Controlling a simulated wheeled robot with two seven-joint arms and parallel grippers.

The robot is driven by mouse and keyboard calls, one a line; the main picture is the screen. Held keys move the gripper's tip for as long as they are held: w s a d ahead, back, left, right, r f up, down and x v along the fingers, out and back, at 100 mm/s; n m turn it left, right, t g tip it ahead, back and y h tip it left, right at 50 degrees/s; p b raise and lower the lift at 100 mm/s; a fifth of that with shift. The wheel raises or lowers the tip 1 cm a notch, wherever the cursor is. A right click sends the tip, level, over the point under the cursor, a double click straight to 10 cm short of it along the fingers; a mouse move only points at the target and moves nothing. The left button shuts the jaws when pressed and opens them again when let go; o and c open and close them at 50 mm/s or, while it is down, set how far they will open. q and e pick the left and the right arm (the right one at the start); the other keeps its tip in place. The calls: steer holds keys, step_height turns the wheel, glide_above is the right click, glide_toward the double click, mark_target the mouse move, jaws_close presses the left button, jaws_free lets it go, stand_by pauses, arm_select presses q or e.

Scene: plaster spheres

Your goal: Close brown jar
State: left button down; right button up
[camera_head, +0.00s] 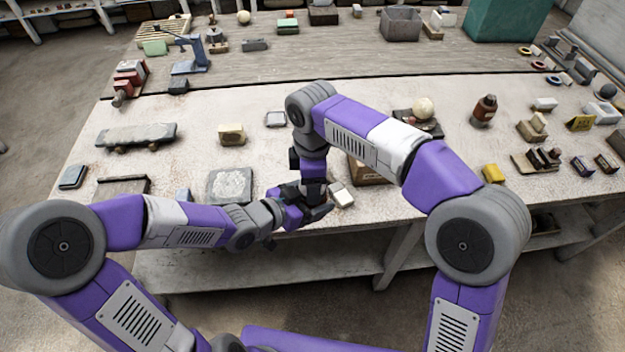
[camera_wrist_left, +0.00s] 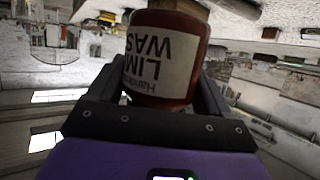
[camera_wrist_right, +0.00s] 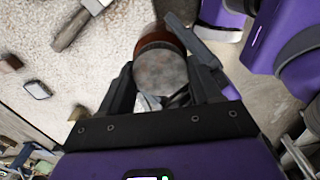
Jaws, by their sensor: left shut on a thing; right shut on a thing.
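The brown jar (camera_wrist_left: 165,60) has a white label and sits between the fingers of my left gripper (camera_wrist_left: 168,85), which is shut on it. The label reads upside down in the left wrist view. In the right wrist view a round grey lid (camera_wrist_right: 160,68) covers the end of the jar, seen face-on. My right gripper (camera_wrist_right: 163,85) is shut on the lid, with a finger on either side. How tightly the lid sits cannot be told. In the head view both grippers meet near the table's front edge and hide the jar.
A grey slab (camera_head: 231,186) lies left of the grippers, and a small white block (camera_head: 342,195) lies close on the right. A wooden box (camera_head: 369,172) stands behind my right arm. Another brown bottle (camera_head: 485,110) stands farther back right. The table (camera_head: 270,155) has some bare room behind.

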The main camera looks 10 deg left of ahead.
steer(key=o, duration=1.2)
steer(key=shift+r, duration=2.25)
steer(key=shift+c, duration=0.6)
